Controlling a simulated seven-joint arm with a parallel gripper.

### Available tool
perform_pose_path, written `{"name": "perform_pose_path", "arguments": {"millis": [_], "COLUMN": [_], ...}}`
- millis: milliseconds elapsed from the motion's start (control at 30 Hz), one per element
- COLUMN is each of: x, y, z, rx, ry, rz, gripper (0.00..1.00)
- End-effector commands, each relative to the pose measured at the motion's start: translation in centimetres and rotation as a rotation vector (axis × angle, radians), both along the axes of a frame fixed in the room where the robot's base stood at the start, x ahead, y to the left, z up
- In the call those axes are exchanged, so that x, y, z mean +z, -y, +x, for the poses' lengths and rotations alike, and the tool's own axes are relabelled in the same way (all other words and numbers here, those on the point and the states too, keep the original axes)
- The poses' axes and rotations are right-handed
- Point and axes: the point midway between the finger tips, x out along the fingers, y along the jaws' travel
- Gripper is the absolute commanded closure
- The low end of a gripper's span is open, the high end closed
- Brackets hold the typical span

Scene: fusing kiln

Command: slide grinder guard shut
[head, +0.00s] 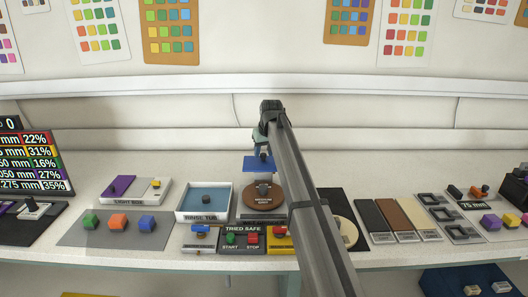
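The grinder (256,205) has a round brown disc on a grey base, near the middle of the bench. A blue plate (251,167), which looks like its guard, lies behind the disc and leaves the disc's top uncovered. A small dark knob shows on the plate. My gripper (262,150) points down just above and behind this knob. Its fingers are small and partly hidden by my arm, so I cannot tell whether they touch or grip the knob. My arm hides the area right of the grinder.
The rinse tub (203,215) stands left of the grinder. A start and stop panel (241,240) sits in front, between small blue and yellow controls. Coloured blocks (118,222) lie on a grey mat further left. A black board (341,207) and material strips (408,215) lie right.

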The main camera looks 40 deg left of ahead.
Motion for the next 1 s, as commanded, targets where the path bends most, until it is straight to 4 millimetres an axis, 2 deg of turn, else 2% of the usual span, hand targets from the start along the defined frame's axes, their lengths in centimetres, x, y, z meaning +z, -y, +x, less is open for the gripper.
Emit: {"name": "perform_pose_path", "arguments": {"millis": [67, 467, 867, 1000], "x": [0.01, 0.02, 0.02, 0.0], "y": [0.0, 0.01, 0.11, 0.97], "z": [0.0, 0.01, -0.08, -0.93], "rx": [0.0, 0.0, 0.0, 0.0], "ry": [0.0, 0.0, 0.0, 0.0], "rz": [0.0, 0.0, 0.0, 0.0], "gripper": [0.61, 1.0, 1.0, 1.0]}}
